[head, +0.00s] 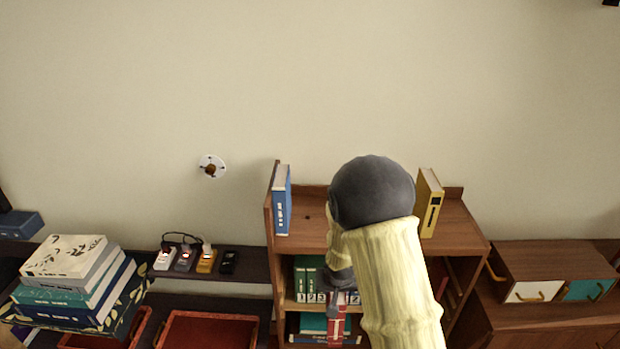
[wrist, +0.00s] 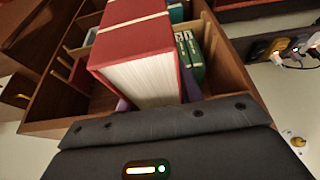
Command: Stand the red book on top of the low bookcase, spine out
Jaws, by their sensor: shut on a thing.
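The red book (wrist: 140,55) fills the middle of the wrist view, with its white page edges facing my gripper. In the head view the red book (head: 338,326) shows in part below my gripper (head: 341,294), in front of the low bookcase's shelves. My gripper is shut on the book; its fingers are mostly hidden. The low bookcase (head: 312,232) is brown wood, and my arm covers part of its top. A blue book (head: 282,202) stands upright at the left of the top and a yellow book (head: 430,205) at the right.
Green volumes (head: 306,278) stand on the shelf behind the red book. A stack of books (head: 75,275) lies at the left, near chargers (head: 185,258) and red trays (head: 208,330). A cabinet with white and teal drawers (head: 555,270) is at the right. The bookcase top between the blue and yellow books looks clear where visible.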

